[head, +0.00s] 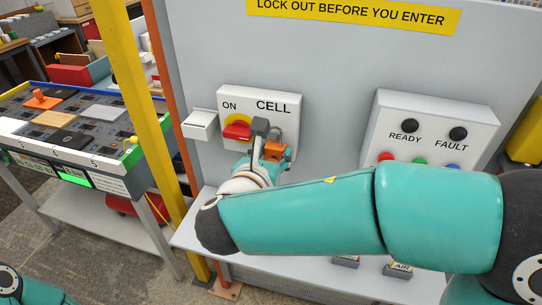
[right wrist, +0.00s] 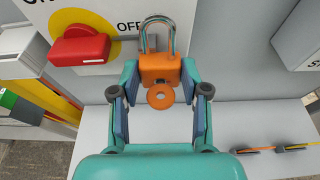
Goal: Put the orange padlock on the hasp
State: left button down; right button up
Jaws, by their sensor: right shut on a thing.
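The orange padlock (head: 274,151) is in front of the CELL switch box (head: 285,104) in the head view. The right wrist view shows its orange body (right wrist: 159,68) with the grey shackle pointing up and an orange ring below it. My right gripper (head: 264,140) is shut on the body, one finger on each side, also seen in the right wrist view (right wrist: 160,85). The red switch handle (head: 237,130) on a yellow disc is left of the padlock. My left gripper is out of view.
A small white box (head: 200,124) is on the wall left of the switch. A READY/FAULT button box (head: 432,112) is to the right. A shelf (head: 330,250) runs below. A yellow post (head: 140,110) separates a board table (head: 70,130) at left.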

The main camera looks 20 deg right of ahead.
jog(key=shift+w+d, duration=0.25)
jog(key=shift+w, duration=0.15)
jog(key=o, duration=1.2)
jog(key=v, duration=1.2)
